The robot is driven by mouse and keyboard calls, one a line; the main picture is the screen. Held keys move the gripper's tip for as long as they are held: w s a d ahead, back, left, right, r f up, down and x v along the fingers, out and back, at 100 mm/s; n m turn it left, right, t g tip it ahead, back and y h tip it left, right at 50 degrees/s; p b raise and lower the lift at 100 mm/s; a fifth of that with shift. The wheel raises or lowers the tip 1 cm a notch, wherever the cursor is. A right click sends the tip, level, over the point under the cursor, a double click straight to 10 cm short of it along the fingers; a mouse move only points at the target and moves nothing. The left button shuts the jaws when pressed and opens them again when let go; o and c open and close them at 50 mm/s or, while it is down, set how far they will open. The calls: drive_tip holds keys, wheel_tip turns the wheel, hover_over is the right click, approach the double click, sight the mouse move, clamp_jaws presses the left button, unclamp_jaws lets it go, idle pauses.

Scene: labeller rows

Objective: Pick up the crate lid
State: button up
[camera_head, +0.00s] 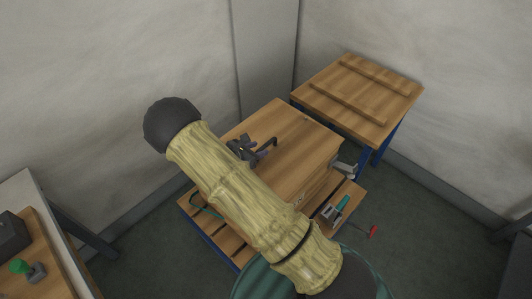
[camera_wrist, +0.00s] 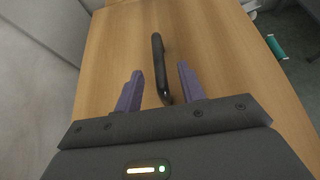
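The crate lid (camera_head: 297,125) is a flat light-brown wooden top on a wooden crate (camera_head: 318,188) in the middle of the head view. A black bar handle (camera_wrist: 157,58) stands on the lid (camera_wrist: 215,45), which fills most of the wrist view. My gripper (camera_wrist: 160,69) is open, with one purple finger on each side of the handle and visible gaps between. In the head view, my gripper (camera_head: 258,151) is low over the lid beside the handle (camera_head: 272,142). My arm hides the crate's near left part.
The crate stands on a slatted wooden stand (camera_head: 207,229) with a teal-handled tool (camera_head: 342,204) beside it. A blue-legged table (camera_head: 392,107) with two wooden battens stands at the back right. Another bench (camera_head: 52,268) is at lower left. Walls are close behind.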

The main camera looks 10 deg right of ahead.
sight(263, 146)
drive_tip(key=shift+r+p+x, duration=0.15)
drive_tip(key=shift+p+x, duration=0.15)
drive_tip(key=shift+x, duration=1.05)
drive_tip(key=shift+r+p+x, duration=0.15)
drive_tip(key=shift+p+x, duration=0.15)
drive_tip(key=shift+x, duration=1.05)
drive_tip(key=shift+w, duration=0.2)
drive_tip(key=shift+s, duration=0.15)
drive_tip(key=shift+d, duration=0.1)
drive_tip(key=c, duration=0.4)
clamp_jaws()
